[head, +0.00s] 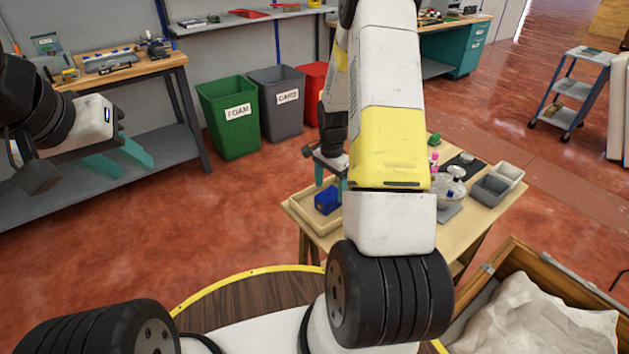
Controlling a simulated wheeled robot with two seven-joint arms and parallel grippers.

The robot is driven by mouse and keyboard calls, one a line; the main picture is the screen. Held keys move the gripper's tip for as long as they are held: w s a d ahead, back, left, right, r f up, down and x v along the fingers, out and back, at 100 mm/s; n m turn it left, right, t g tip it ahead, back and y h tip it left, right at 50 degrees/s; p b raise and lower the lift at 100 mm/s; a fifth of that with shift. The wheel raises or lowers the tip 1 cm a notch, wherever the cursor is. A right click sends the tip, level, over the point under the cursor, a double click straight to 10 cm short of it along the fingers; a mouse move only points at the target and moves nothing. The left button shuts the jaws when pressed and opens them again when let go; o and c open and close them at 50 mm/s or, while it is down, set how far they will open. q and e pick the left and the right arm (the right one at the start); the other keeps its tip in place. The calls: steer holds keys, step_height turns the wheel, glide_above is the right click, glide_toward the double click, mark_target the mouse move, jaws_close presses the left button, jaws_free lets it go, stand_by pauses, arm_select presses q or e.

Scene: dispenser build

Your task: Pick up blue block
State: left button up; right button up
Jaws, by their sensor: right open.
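The blue block (326,201) sits in a shallow light-wood tray (303,219) at the left end of a small wooden table. My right gripper (331,186) reaches down over the tray with its teal fingers open, at or just above the block. My arm hides part of the block's right side and the right finger, so I cannot tell if the fingers touch the block. My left gripper (130,163) is in the air at the left, far from the tray, with its teal fingers apart and nothing between them.
The small table (467,228) also holds grey and white bins (490,188), clear glassware (453,183), a pink bottle (434,163) and a green item (434,140). Green, grey and red waste bins stand behind. A workbench (130,70) is at left. A wooden crate (540,268) is at lower right.

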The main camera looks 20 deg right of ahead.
mark_target(330, 194)
step_height(330, 194, down, 4)
steer(key=shift+r, duration=0.15)
jaws_close()
stand_by(0.3)
